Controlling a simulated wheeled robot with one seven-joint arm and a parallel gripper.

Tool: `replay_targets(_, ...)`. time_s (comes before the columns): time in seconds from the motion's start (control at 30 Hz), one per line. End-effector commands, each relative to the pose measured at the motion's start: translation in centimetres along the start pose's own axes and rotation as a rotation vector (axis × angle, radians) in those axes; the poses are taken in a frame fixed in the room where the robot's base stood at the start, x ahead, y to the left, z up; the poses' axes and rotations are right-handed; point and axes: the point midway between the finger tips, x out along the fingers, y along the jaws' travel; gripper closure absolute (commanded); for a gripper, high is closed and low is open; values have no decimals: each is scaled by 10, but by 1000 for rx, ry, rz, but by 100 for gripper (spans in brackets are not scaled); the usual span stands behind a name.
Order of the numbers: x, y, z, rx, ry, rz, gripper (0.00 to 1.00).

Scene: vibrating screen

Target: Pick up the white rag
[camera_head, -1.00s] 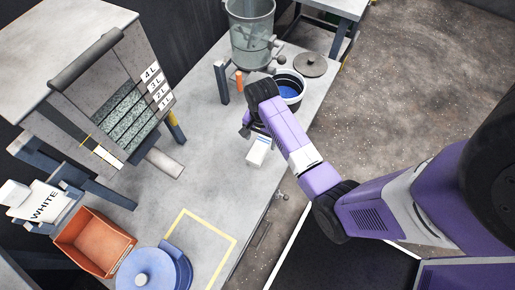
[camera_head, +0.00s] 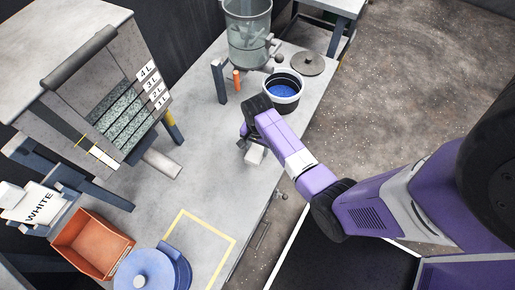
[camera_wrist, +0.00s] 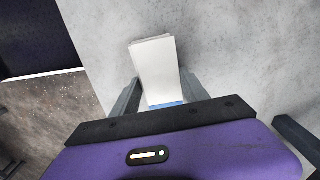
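The white rag (camera_wrist: 157,65) is a folded white piece with a blue band at its near end. It lies on the grey table in the wrist view and shows as a small white shape (camera_head: 255,154) under my gripper in the head view. My gripper (camera_wrist: 160,84) is open, with one finger on each side of the rag's near part. Whether the fingers touch it, I cannot tell. In the head view my gripper (camera_head: 246,141) is low over the table, and my wrist partly hides the rag.
A black-rimmed bucket with blue contents (camera_head: 283,92) and a round lid (camera_head: 308,64) stand beyond my wrist. A clear vessel (camera_head: 248,38) stands at the back. A grey screen machine (camera_head: 110,90), orange bin (camera_head: 92,244) and blue round container (camera_head: 150,272) are left. Bare table lies between.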

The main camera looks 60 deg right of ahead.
Motion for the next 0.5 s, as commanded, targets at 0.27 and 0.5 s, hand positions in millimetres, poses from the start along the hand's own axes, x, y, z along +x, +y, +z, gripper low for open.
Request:
replay_targets(0.27,0,0,0,0,0,0,95)
replay_targets(0.5,-18,-1,0,-1,2,-2,95)
